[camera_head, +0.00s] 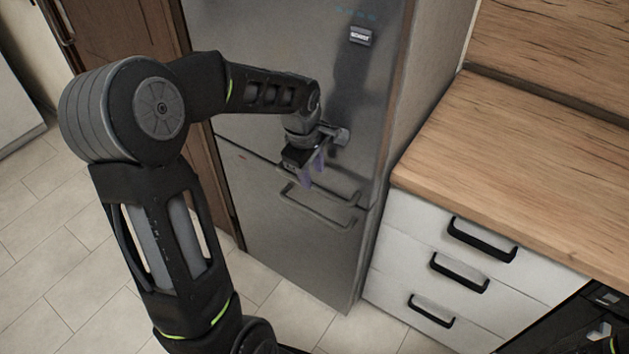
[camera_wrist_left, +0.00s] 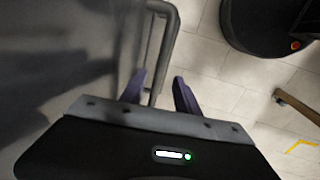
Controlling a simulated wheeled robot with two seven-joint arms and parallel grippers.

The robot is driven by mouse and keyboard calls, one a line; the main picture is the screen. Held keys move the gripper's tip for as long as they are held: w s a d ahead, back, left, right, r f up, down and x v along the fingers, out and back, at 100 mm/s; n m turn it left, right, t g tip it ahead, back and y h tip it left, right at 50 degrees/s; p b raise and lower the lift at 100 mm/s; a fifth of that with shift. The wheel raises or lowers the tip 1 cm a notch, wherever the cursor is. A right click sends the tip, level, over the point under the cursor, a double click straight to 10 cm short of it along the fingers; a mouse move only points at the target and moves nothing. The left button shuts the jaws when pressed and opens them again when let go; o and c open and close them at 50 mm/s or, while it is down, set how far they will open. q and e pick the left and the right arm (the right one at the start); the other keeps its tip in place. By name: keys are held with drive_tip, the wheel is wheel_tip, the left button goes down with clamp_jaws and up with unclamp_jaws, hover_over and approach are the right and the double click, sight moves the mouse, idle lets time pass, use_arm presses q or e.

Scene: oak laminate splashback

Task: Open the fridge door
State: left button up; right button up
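The fridge (camera_head: 270,60) is grey metal with an upper door and a lower door, both closed against the body. A bar handle (camera_head: 320,213) shows on the lower door; a bracket (camera_head: 341,136) on the upper door is partly hidden by my left gripper (camera_head: 313,170). That gripper is in front of the fridge near the seam between the doors. In the left wrist view its two purple fingers (camera_wrist_left: 160,88) are apart, and a grey handle bar (camera_wrist_left: 168,40) runs between them. I cannot tell whether they touch it. My right gripper is not in view.
A wooden worktop (camera_head: 530,170) over white drawers (camera_head: 455,262) with black handles stands right of the fridge. A brown wood panel (camera_head: 130,35) stands to its left. The tiled floor (camera_head: 50,230) at the left is clear.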

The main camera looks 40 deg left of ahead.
sight(315, 186)
use_arm(q)
drive_tip(key=f, duration=0.2)
drive_tip(key=w+f, duration=0.1)
drive_tip(key=f, duration=0.2)
drive_tip(key=shift+p, duration=0.3)
drive_tip(key=shift+r, duration=0.1)
drive_tip(key=shift+c, duration=0.2)
clamp_jaws()
idle(0.8)
